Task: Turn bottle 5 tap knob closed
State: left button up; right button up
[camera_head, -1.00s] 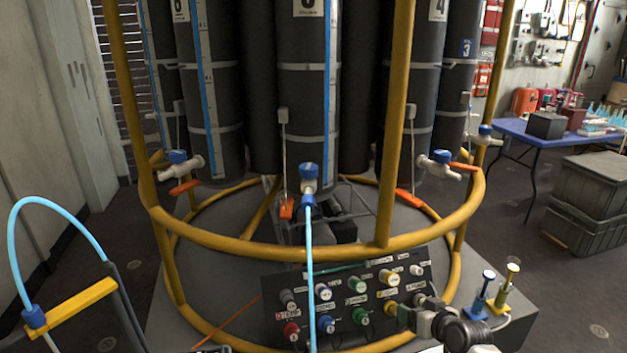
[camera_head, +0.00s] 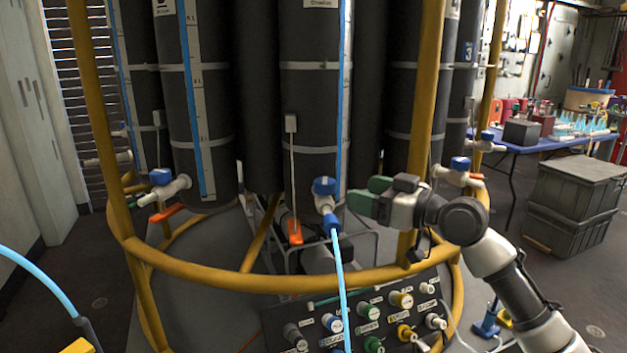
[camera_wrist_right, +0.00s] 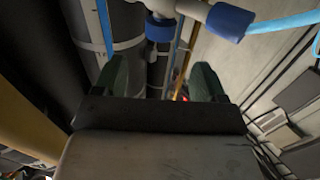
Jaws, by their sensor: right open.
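The tap on the middle dark bottle (camera_head: 308,120) has a blue knob (camera_head: 324,186) on a white body, and a light blue hose (camera_head: 340,285) runs down from its blue collar (camera_head: 331,224). The bottle's number is cut off. My right gripper (camera_head: 362,194) has green fingers, is open and stands just right of this tap, apart from it. In the right wrist view the open fingers (camera_wrist_right: 162,80) have nothing between them; the blue knob (camera_wrist_right: 159,28) and the collar (camera_wrist_right: 230,22) lie beyond the fingertips. My left gripper is out of view.
A yellow ring rail (camera_head: 290,283) and yellow posts (camera_head: 428,110) surround the bottles; my right arm reaches in by the right post. Another blue-knobbed tap (camera_head: 160,177) is at left. A control panel (camera_head: 375,320) stands below. An orange tag (camera_head: 295,232) hangs beside the tap.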

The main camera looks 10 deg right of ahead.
aim_at(334, 184)
jog(key=x, duration=0.9)
jog(key=shift+w+a+p, duration=0.2)
jog(key=shift+w+p, duration=0.05)
jog(key=shift+p, duration=0.1)
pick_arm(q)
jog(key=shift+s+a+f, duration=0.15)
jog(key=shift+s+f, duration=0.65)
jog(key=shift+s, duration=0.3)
pick_arm(e)
jog(key=c, duration=0.9)
